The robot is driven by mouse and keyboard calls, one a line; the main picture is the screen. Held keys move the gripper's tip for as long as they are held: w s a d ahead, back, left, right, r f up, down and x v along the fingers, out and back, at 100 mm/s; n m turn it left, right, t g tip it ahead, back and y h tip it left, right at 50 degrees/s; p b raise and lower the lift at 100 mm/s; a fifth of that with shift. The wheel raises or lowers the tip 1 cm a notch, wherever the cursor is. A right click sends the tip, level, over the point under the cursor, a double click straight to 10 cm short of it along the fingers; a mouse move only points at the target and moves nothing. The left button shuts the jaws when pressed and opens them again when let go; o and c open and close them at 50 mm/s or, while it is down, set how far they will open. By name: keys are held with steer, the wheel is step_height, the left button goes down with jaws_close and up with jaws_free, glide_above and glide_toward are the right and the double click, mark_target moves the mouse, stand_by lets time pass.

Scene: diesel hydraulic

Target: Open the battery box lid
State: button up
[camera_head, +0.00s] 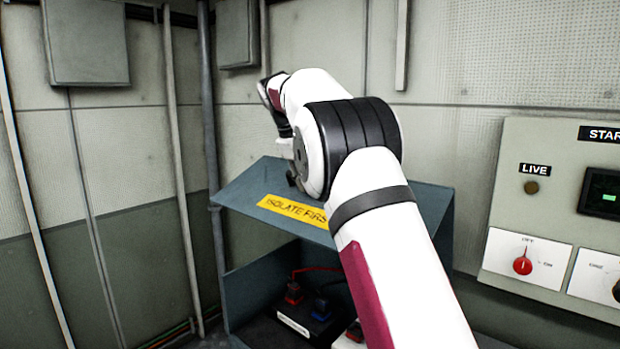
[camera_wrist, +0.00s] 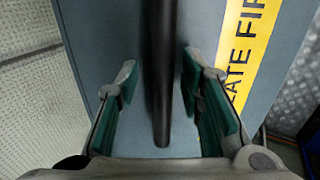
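The battery box (camera_head: 265,285) is blue-grey and stands in the corner. Its lid (camera_head: 241,190) is raised and tilted, so the inside shows below it. The lid bears a yellow "ISOLATE FIRST" label (camera_head: 290,209), partly hidden by my arm; it also shows in the wrist view (camera_wrist: 246,45). In the wrist view a long black handle bar (camera_wrist: 161,75) runs along the lid (camera_wrist: 105,30). My gripper (camera_wrist: 160,85) is open, with its green-padded fingers on either side of the bar and a gap on both sides. In the head view my arm mostly hides the gripper.
Inside the box is a dark battery (camera_head: 305,322) with red and blue terminals and a red cable. A control panel (camera_head: 550,150) with a red rotary switch (camera_head: 522,265) is on the right. Pipes (camera_head: 183,170) run up the left wall.

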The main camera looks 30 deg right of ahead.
steer(key=v, duration=0.7)
steer(key=shift+r, duration=0.2)
steer(key=shift+s+a, duration=0.1)
steer(key=shift+s, duration=0.1)
stand_by(0.3)
steer(key=s+a+m+t+y, duration=0.15)
steer(key=s+a, duration=0.25)
steer(key=s, duration=0.6)
steer(key=s+a+m+y, duration=0.1)
steer(key=s+a+y, duration=0.15)
steer(key=s, duration=0.75)
steer(key=s+a+f+m, duration=0.1)
steer(key=s+a+f, duration=0.2)
steer(key=s+f, duration=0.5)
steer(key=s+a+f+m+t+y, duration=0.1)
steer(key=s+a+f, duration=0.3)
steer(key=s+f, duration=0.4)
steer(key=s, duration=0.6)
steer(key=shift+a+f, duration=0.25)
steer(key=shift+a, duration=0.05)
